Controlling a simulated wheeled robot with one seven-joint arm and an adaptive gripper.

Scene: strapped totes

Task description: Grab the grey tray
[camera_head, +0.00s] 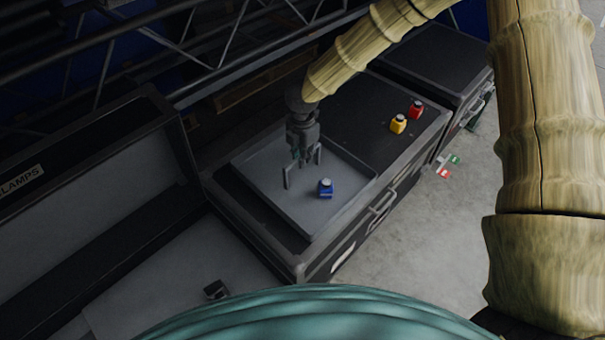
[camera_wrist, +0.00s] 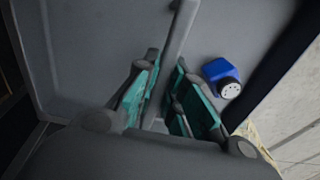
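The grey tray (camera_head: 297,208) is shallow and square, with a low rim, and lies on a black case. It fills much of the wrist view (camera_wrist: 85,50). My gripper (camera_head: 303,170) points down over the tray, left of the bottle, fingers spread. In the wrist view its teal pads (camera_wrist: 168,105) stand apart. A grey bar runs between them there; I cannot tell whether it belongs to the tray. I cannot tell whether the fingertips touch the tray.
A yellow bottle (camera_head: 398,124) and a red bottle (camera_head: 416,110) stand on the black case (camera_head: 365,97) behind the tray. An open case (camera_head: 95,190) lies at the left. Metal truss (camera_head: 215,60) runs along the back. Bare floor (camera_head: 425,235) lies to the right, with small red and green items.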

